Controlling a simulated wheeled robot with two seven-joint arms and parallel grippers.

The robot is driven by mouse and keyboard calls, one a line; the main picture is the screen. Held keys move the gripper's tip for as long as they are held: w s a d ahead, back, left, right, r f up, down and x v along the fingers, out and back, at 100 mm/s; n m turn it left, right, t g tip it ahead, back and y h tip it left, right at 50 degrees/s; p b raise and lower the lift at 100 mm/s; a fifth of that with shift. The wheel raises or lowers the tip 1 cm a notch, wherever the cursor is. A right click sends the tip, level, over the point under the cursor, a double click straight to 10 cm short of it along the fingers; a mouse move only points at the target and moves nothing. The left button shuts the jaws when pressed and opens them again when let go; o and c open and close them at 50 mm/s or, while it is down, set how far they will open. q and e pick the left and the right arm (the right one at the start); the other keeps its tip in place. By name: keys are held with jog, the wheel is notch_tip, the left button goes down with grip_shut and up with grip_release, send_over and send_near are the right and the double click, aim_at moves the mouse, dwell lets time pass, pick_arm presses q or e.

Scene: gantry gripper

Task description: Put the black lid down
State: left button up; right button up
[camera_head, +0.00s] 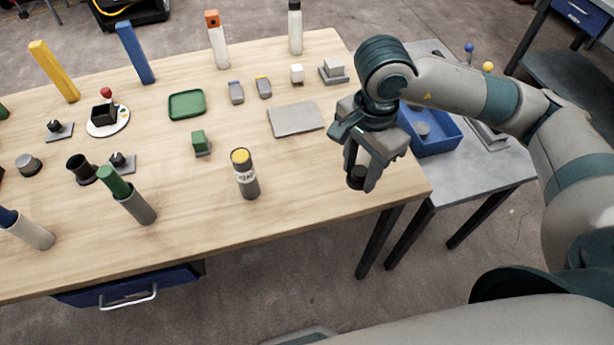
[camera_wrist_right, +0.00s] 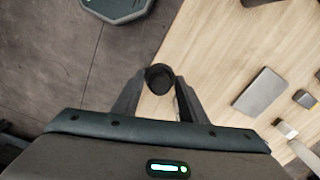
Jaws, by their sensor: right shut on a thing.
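The black lid (camera_head: 356,178) is a small dark round piece between the fingers of my right gripper (camera_head: 362,180). The gripper is shut on it, above the right front part of the wooden table (camera_head: 300,205). My left gripper does not show in either view.
A grey canister with a yellow top (camera_head: 245,175) stands left of the gripper. A grey flat plate (camera_head: 297,119) lies behind it. A blue bin (camera_head: 440,142) is on the side table at right. Bare table lies between canister and gripper.

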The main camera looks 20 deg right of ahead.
jog(key=shift+d+m, duration=0.25)
jog(key=shift+m, duration=0.55)
jog(key=shift+a, duration=0.1)
jog(key=shift+w+a+f, duration=0.2)
jog(key=shift+w, duration=0.05)
jog(key=w+a+f+p, duration=0.1)
jog(key=w+a+f, duration=0.1)
jog(key=w+a+f+p, duration=0.2)
jog(key=w, duration=0.1)
jog(key=w+a+f+p, duration=0.1)
jog(key=w+a+f, duration=0.1)
jog(key=a, duration=0.1)
jog(key=shift+w+p, duration=0.25)
jog(key=shift+p, duration=0.1)
jog(key=shift+w+a+f, duration=0.25)
jog(key=shift+f, duration=0.1)
jog(key=shift+f, duration=0.1)
